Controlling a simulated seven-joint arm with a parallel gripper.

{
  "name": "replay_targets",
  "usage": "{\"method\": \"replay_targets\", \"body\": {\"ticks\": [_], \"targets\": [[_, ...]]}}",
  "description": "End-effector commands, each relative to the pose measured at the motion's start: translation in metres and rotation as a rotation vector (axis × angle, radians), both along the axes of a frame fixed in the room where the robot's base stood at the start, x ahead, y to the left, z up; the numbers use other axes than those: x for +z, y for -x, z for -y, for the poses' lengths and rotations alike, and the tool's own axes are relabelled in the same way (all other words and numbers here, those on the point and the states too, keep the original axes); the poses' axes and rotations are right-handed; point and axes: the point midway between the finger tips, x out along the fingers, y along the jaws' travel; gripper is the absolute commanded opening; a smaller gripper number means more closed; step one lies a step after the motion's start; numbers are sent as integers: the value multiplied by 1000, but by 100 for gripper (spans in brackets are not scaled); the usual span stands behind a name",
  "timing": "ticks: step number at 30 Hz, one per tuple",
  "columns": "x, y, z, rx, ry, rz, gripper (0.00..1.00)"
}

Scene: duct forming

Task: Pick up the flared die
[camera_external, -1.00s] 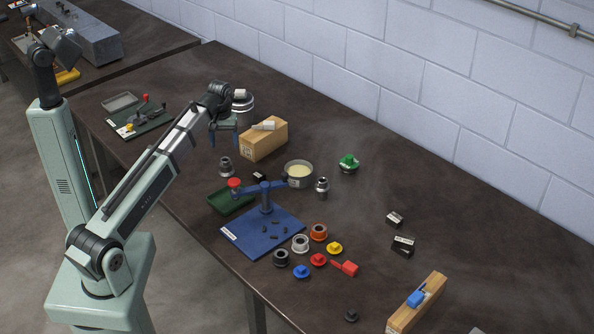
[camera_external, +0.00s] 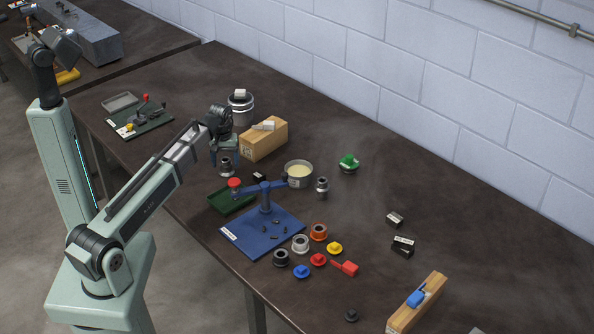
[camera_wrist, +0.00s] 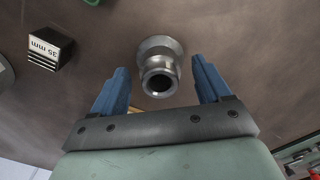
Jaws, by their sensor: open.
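The flared die (camera_external: 226,168) is a grey metal piece with a hollow neck and a wide flared base. It stands on the dark table beside the green tray, partly covered by my gripper in the external view. In the wrist view the flared die (camera_wrist: 161,52) shows from above, its round bore facing the camera. My gripper (camera_external: 226,156) is open and just above it. In the wrist view the blue fingers of my gripper (camera_wrist: 160,72) stand on either side of its neck, with gaps on both sides; nothing is held.
A wooden block (camera_external: 264,141) stands close behind. The green tray (camera_external: 222,206) and a blue press plate (camera_external: 250,240) lie in front. Another metal die (camera_external: 322,188) stands right of the bowl (camera_external: 299,180).

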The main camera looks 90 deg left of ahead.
Motion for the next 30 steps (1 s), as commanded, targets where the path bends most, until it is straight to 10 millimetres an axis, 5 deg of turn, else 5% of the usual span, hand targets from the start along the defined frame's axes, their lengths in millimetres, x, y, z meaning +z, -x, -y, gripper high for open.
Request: {"method": "replay_targets", "body": {"ticks": [10, 30], "targets": [[-8, 0, 0, 0, 0, 0, 75], [-7, 0, 0, 0, 0, 0, 11]]}}
